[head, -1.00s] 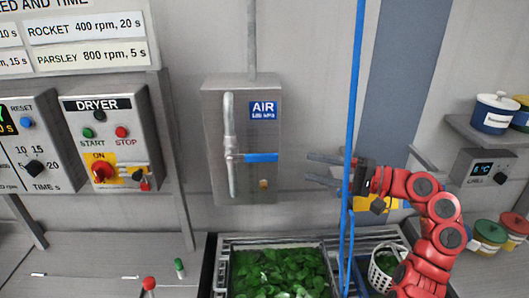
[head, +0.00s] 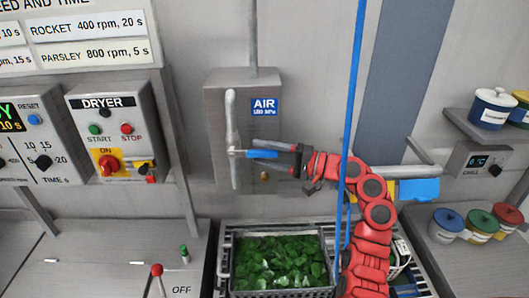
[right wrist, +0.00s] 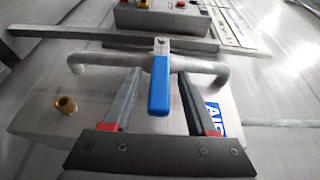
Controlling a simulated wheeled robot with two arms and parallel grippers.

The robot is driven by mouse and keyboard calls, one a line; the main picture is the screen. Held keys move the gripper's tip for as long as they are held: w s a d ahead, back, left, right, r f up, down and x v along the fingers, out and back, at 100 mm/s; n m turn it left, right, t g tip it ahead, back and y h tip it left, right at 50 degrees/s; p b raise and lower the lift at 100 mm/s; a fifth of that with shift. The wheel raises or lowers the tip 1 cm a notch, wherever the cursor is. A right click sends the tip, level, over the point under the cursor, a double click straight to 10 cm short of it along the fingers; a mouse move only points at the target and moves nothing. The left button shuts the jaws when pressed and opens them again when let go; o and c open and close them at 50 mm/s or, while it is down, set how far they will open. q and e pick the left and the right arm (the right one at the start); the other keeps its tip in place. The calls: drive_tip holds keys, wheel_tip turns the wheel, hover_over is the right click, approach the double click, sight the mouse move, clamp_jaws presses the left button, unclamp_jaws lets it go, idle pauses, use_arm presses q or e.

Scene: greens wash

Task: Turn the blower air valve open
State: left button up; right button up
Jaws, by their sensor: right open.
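The blower air valve has a blue lever handle (head: 262,154) on a vertical grey pipe (head: 232,118), in front of the grey box marked AIR (head: 264,106). The handle points right, crosswise to the pipe. In the right wrist view the blue handle (right wrist: 159,85) lies between the two fingers of my right gripper (right wrist: 160,78), with visible gaps on both sides. My right gripper (head: 268,150) is open and reaches in from the right in the head view. Its fingers partly hide the handle's end there. My left gripper is not in view.
A blue hose (head: 352,120) hangs in front of my right arm. The dryer panel (head: 112,135) is to the left of the valve. A crate of greens (head: 328,262) stands below. Lidded pots (head: 447,222) stand at the right.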

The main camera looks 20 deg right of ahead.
clamp_jaws()
idle(1.3)
